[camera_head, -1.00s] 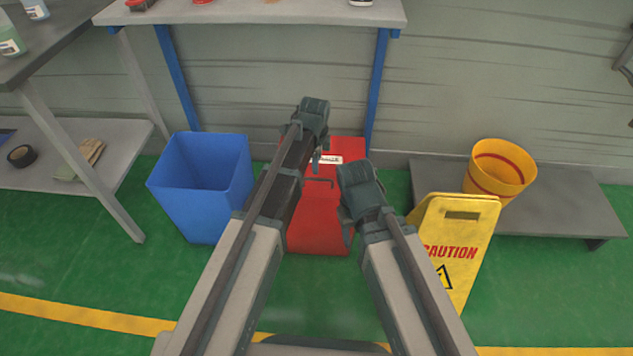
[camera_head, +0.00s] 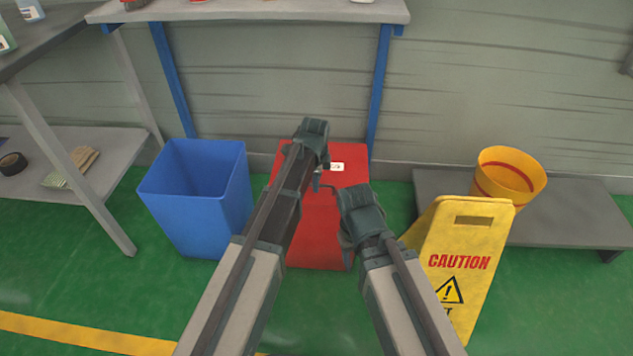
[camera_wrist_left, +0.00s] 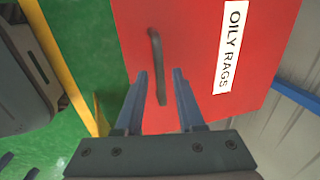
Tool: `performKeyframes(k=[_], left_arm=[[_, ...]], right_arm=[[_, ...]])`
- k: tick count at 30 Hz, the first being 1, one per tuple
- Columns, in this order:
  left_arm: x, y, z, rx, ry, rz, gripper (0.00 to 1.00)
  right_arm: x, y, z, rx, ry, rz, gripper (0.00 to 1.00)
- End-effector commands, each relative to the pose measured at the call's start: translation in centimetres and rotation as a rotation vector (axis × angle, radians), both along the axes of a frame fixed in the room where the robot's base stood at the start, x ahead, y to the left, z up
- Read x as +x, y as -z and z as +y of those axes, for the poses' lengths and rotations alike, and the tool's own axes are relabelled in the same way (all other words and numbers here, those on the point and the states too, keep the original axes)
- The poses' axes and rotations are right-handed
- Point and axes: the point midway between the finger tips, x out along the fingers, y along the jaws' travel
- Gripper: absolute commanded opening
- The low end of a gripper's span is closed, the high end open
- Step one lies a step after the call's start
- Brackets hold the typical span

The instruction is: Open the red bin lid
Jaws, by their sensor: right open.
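The red bin (camera_head: 322,240) stands on the floor with its red lid (camera_head: 352,180) shut. In the left wrist view the lid (camera_wrist_left: 190,60) carries a white label reading "OILY RAGS" and a dark bar handle (camera_wrist_left: 157,62). My left gripper (camera_wrist_left: 161,74) is open, with its two fingers on either side of the handle's line; I cannot tell whether they touch it. In the head view my left gripper (camera_head: 319,178) is over the lid, mostly hidden by its own wrist. My right gripper (camera_head: 346,240) is open and empty in front of the bin's right side.
A blue open bin (camera_head: 200,200) stands left of the red bin. A yellow caution sign (camera_head: 462,260) stands to the right, near a low grey platform (camera_head: 570,215) with a yellow bucket (camera_head: 508,180). A blue-legged table (camera_head: 250,12) is behind.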

Motion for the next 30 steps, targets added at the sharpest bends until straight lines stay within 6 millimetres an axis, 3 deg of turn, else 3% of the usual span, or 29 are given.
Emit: performKeyframes(k=[1,6,30], left_arm=[[0.00,0.00,0.00,0.000,0.000,0.000,0.27],[0.00,0.00,0.00,0.000,0.000,0.000,0.00],[0.01,0.01,-0.01,0.000,0.000,0.000,0.00]], right_arm=[[0.00,0.00,0.00,0.000,0.000,0.000,0.50],[0.00,0.00,0.00,0.000,0.000,0.000,0.50],[0.00,0.01,0.00,0.000,0.000,0.000,0.50]])
